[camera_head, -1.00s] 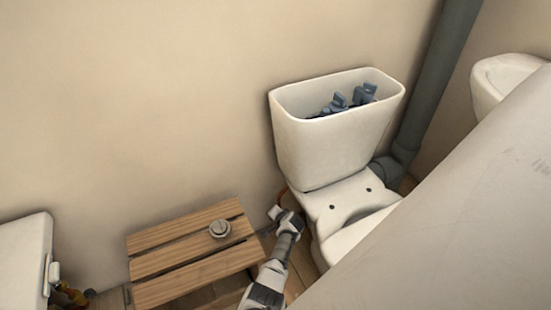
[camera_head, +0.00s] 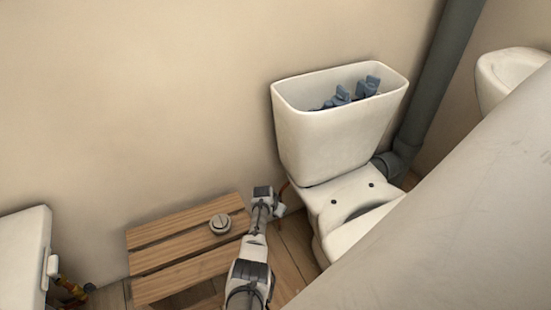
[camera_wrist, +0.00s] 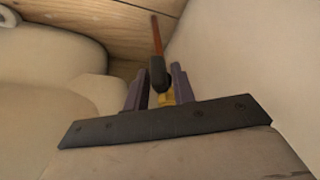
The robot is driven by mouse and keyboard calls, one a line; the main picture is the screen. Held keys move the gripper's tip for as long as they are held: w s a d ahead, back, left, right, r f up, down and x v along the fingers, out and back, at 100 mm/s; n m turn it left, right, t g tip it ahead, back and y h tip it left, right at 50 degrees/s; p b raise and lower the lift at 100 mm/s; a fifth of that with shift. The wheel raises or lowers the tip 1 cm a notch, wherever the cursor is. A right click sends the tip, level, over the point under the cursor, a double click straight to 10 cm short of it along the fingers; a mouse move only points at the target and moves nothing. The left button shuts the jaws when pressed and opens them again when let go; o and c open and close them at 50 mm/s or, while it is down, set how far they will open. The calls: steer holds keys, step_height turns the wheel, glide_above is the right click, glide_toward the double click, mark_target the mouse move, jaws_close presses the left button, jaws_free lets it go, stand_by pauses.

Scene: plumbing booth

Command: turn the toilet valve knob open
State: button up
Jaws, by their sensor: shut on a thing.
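In the wrist view, the toilet valve has a dark elongated knob (camera_wrist: 158,74), a brass-yellow body (camera_wrist: 166,98) and a thin copper pipe (camera_wrist: 155,35). My gripper (camera_wrist: 159,86) is shut on the knob, with one purple-grey finger on either side. Part of the valve is hidden by the fingers and the dark palm plate. In the head view, the white toilet (camera_head: 335,140) stands against the wall with its tank open. My arm reaches to the floor-level gap at the toilet's left, and the valve is hidden behind my wrist.
A slatted wooden bench (camera_head: 175,245) stands just left of my arm, with a round grey-white part (camera_head: 220,223) on it. A grey drain pipe (camera_head: 435,85) rises right of the toilet. A white unit (camera_head: 22,262) stands at the far left.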

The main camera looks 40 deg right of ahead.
steer(key=shift+g, duration=0.3)
steer(key=o, duration=0.8)
